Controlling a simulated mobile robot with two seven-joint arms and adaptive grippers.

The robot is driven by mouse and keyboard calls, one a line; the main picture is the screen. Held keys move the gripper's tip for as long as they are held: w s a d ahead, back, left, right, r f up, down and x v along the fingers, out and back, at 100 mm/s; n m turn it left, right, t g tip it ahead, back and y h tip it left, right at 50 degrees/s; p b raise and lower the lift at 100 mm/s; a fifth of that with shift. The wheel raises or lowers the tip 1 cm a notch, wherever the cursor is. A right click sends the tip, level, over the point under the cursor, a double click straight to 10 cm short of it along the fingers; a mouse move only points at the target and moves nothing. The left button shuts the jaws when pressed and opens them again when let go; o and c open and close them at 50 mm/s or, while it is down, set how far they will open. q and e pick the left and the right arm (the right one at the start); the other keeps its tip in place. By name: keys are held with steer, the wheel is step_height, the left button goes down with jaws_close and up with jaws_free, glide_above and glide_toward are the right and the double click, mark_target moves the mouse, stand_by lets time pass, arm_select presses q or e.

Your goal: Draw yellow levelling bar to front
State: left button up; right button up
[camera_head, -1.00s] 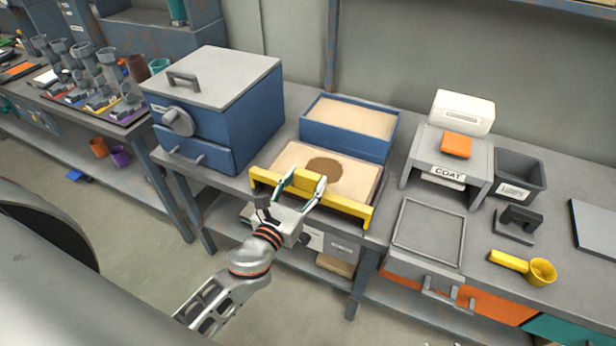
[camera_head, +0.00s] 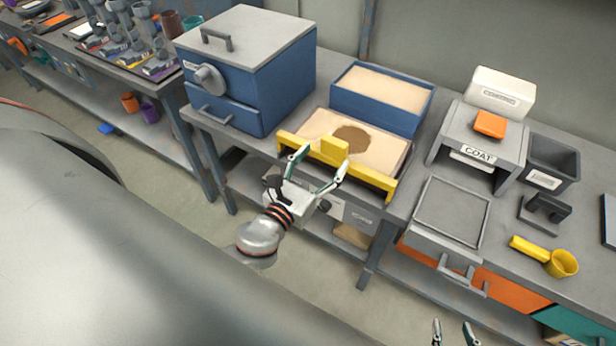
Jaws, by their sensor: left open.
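The yellow levelling bar (camera_head: 368,177) lies along the front edge of the sand tray (camera_head: 389,152), with its raised yellow block (camera_head: 334,150) at the middle. The tray holds pale sand with a round brown patch. My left gripper (camera_head: 321,160) is open and empty. Its fingers are spread just in front of the bar near the block, pointing at it; I cannot tell whether they touch. My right gripper (camera_head: 454,328) shows only its two fingertips at the bottom edge, spread apart and empty.
A blue sand box (camera_head: 378,106) stands behind the tray, and a blue oven (camera_head: 270,85) to its left. To the right are a grey framed tray (camera_head: 452,213), the COAT stand (camera_head: 490,133), a grey bin (camera_head: 552,165) and a yellow scoop (camera_head: 545,256).

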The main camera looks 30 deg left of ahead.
arm_select(q)
steer(key=s, duration=0.7)
steer(key=shift+s, duration=0.4)
steer(key=shift+a, duration=0.1)
steer(key=s+d+f+n+g+h, duration=0.1)
steer(key=s+f+n+g, duration=0.2)
steer(key=f+n, duration=0.7)
steer(key=s+d+f+n+g+h, duration=0.1)
steer(key=s+f+n+g, duration=0.3)
steer(key=f+n, duration=0.6)
steer(key=d+n, duration=0.1)
steer(key=n, duration=1.1)
steer(key=shift+s+d+f, duration=0.15)
steer(key=shift+s+d, duration=0.05)
steer(key=shift+s, duration=0.1)
